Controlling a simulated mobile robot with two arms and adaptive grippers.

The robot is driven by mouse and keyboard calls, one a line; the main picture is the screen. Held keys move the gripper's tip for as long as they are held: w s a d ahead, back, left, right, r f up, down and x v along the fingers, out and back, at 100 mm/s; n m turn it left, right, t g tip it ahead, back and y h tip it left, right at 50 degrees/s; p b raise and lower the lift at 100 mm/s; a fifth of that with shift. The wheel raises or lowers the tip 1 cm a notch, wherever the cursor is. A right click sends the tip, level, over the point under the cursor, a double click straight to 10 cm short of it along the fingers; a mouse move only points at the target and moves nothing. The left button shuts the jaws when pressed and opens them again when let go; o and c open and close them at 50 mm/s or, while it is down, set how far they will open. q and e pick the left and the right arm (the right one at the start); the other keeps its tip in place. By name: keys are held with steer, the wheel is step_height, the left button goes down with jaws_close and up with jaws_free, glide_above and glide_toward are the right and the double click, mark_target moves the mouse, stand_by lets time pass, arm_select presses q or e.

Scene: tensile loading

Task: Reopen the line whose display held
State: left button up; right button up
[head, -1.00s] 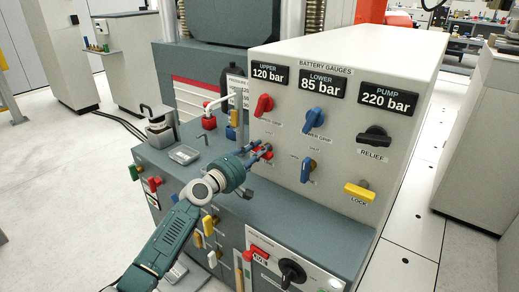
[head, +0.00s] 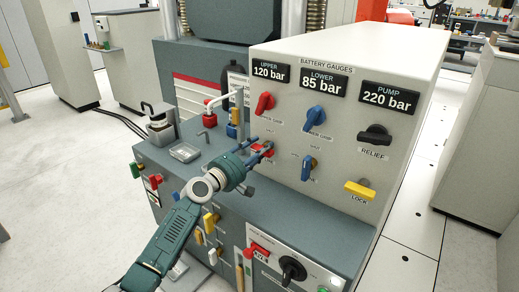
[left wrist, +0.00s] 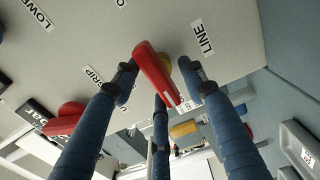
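The gauge panel (head: 340,150) carries three displays: upper (head: 270,72) reads 120 bar, lower (head: 323,82) 85 bar, pump (head: 390,97) 220 bar. Below the displays are a red upper grip handle (head: 265,103) and a blue lower grip handle (head: 315,117). A red line handle (head: 265,151) and a blue line handle (head: 309,166) sit lower. My left gripper (head: 262,149) is at the red line handle. In the left wrist view, this handle (left wrist: 154,72) stands between the spread fingers (left wrist: 158,82), with visible gaps. My right gripper is out of view.
A black relief knob (head: 375,134) and a yellow lock handle (head: 360,190) are on the panel's right. The grey bench (head: 300,225) below holds a small tray (head: 185,152) and a white pipe with a red fitting (head: 209,118). Several coloured handles are on its front.

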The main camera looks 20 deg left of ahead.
arm_select(q)
steer(key=v, duration=1.2)
stand_by(0.4)
